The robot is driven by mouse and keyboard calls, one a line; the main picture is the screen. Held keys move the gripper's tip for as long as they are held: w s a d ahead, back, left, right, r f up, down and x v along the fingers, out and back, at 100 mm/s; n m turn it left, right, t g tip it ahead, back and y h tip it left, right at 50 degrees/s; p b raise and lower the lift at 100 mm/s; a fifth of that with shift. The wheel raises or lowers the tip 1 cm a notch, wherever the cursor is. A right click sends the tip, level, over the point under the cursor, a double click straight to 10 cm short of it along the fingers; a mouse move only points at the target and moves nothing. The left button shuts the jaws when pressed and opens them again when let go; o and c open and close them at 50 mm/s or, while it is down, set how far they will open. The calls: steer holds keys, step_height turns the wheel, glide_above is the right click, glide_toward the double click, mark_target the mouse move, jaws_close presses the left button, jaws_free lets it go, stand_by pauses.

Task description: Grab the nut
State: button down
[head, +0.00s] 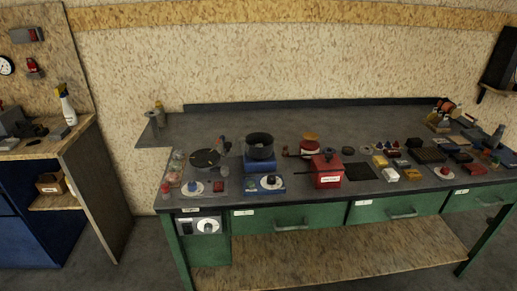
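I cannot pick out a nut for certain; the objects on the workbench (255,121) are too small to tell. Toward the right of the bench top lie several small yellow, white, red and dark pieces, among them a yellow block (380,161) and a white block (391,174). A small round grey piece (365,150) lies flat behind them, but I cannot tell what it is. My gripper is not in view.
A red box (326,172) with a white label stands mid-bench, right of a dark pot (260,146) on a blue stand (262,166). A black pan (206,158) and small jars (176,160) are on the left. The bench's back strip is mostly clear. A wooden-topped side cabinet (75,140) stands left.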

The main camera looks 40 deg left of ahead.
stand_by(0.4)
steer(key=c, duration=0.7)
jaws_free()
